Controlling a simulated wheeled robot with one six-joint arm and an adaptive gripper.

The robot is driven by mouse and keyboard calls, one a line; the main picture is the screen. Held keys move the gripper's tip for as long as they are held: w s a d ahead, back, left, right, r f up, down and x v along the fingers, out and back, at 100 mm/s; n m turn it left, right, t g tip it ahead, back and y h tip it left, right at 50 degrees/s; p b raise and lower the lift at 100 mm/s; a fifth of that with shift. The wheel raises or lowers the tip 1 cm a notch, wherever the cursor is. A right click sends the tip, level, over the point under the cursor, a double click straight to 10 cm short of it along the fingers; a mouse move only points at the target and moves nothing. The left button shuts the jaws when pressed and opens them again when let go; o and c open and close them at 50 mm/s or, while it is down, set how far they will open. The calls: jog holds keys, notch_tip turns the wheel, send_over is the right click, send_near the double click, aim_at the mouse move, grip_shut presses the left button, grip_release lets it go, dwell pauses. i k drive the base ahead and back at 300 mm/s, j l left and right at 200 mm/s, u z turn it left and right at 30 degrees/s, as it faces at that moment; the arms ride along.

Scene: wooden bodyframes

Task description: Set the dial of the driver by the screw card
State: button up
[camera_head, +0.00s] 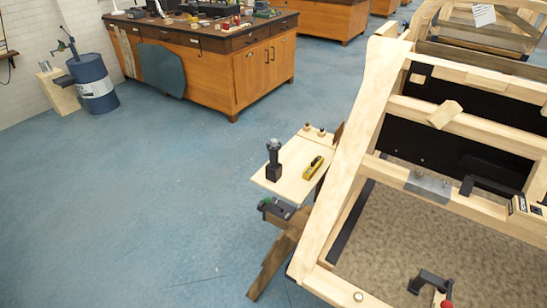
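A dark upright tool (274,160), which looks like a cordless driver standing on its base, is on a small wooden side table (262,183) beside the wooden frame. Its dial is too small to read. No screw card can be made out for certain; a white card (482,15) lies on the far frame at the top right, its print unreadable. My gripper is not in view.
A yellow tool (313,167) and small knobs (313,130) share the side table. A dark clamp-like thing with a green end (278,207) is at its front edge. The wooden frame (345,170) fills the right. Blue floor (130,200) is clear at left, before a workbench (220,75) and drum (92,83).

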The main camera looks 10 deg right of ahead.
aim_at(274, 142)
jog(key=i+u, duration=0.1)
jog(key=u, duration=0.25)
jog(key=i+j+u, duration=0.1)
jog(key=u, duration=0.65)
jog(key=i, duration=2.65)
jog(key=i+z, duration=0.1)
jog(key=i, duration=1.2)
jog(key=i+j, duration=0.15)
jog(key=i, duration=1.15)
jog(key=z, duration=0.4)
jog(key=i+z, duration=0.1)
jog(key=z, duration=0.35)
jog(key=j+z, duration=0.1)
jog(key=z, duration=0.3)
jog(key=i+j+z, duration=0.1)
jog(key=z, duration=2.25)
